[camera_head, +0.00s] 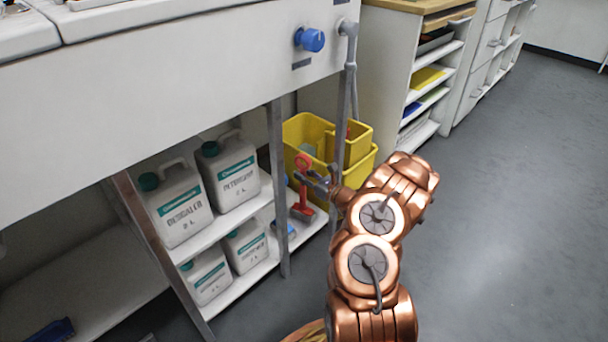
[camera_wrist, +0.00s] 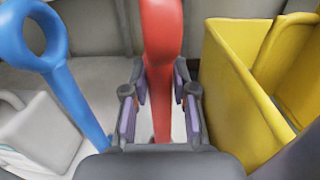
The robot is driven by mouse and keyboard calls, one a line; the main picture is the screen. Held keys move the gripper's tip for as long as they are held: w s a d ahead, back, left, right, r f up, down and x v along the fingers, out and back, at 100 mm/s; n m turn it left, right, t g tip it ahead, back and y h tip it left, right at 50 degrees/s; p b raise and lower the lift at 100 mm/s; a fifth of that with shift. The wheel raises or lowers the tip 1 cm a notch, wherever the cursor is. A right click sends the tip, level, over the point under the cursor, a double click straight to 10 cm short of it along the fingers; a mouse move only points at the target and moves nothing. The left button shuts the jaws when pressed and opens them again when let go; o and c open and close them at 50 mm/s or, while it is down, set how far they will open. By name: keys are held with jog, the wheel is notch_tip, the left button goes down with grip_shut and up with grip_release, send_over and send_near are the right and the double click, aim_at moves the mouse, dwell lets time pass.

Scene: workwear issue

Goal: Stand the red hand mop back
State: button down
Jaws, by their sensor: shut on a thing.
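The red hand mop (camera_head: 302,163) stands roughly upright at the right end of the low white shelf. It has a ring-shaped handle top and a wider foot. In the wrist view its red handle (camera_wrist: 162,32) rises between the fingers. My gripper (camera_head: 314,184) is shut on the red hand mop's handle, below the ring. In the wrist view my gripper (camera_wrist: 160,92) has one finger on each side of the handle. A blue tool with a ring top (camera_wrist: 62,84) stands just left of it. The mop's foot is hidden in the wrist view.
A yellow bucket (camera_head: 361,172) stands close to the right of the mop; it also shows in the wrist view (camera_wrist: 232,88). A grey post (camera_head: 277,190) and white jugs (camera_head: 178,205) are to the left. The white counter (camera_head: 180,85) overhangs the shelf. Open floor lies right.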

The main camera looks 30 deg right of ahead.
jog(key=c, duration=0.8)
grip_release()
jog(key=shift+c, duration=0.2)
jog(key=v, duration=1.2)
jog(key=shift+s, duration=0.1)
